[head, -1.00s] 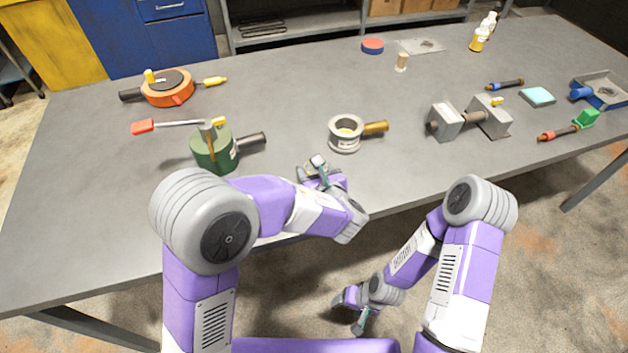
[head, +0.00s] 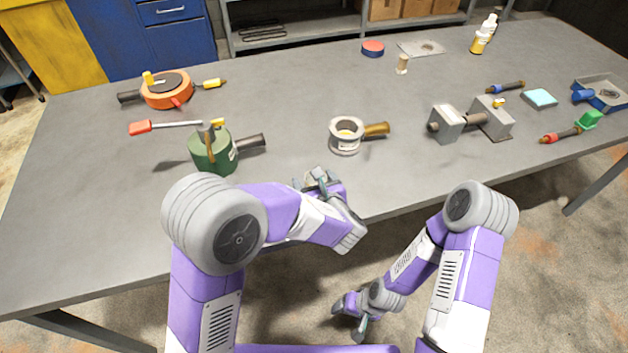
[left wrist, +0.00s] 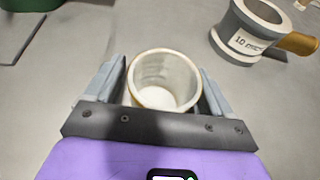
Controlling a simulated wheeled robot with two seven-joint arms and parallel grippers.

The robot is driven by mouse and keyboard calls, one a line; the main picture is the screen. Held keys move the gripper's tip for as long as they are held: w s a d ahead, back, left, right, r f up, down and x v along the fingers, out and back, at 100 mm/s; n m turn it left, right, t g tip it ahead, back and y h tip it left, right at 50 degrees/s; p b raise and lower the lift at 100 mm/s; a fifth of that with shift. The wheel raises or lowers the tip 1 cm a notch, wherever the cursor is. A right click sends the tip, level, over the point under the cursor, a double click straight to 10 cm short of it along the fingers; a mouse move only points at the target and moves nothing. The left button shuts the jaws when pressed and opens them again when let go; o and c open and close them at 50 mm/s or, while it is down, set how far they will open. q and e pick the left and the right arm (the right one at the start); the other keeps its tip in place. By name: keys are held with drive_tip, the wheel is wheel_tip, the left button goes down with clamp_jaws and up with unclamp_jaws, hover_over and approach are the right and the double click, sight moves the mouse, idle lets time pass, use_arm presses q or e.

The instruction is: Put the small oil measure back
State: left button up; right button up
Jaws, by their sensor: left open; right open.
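In the left wrist view a small pale cup (left wrist: 165,80) with a thin yellowish rim stands between the fingers of my left gripper (left wrist: 162,72). It looks empty and may be the small oil measure; no label shows on it. The fingers are open, one on each side of it; I cannot tell if they touch it. In the head view my left gripper (head: 318,180) is near the table's front edge, and the cup is mostly hidden there. My right gripper (head: 361,318) is open, low in front of the table, away from everything.
A grey ring-shaped pot (head: 345,146) with a brass handle and a label stands just beyond my left gripper. A green can (head: 212,156) is to the left. A grey vise-like block (head: 445,124) is to the right. The table (head: 290,85) has free room behind the pot.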

use_arm(q)
drive_tip(key=shift+r, duration=0.15)
drive_tip(key=shift+s+d+r+p, duration=0.1)
drive_tip(key=shift+s+r+p, duration=0.1)
drive_tip(key=shift+p, duration=0.1)
drive_tip(key=p+v, duration=0.2)
drive_tip(key=v, duration=0.9)
drive_tip(key=shift+s, duration=0.3)
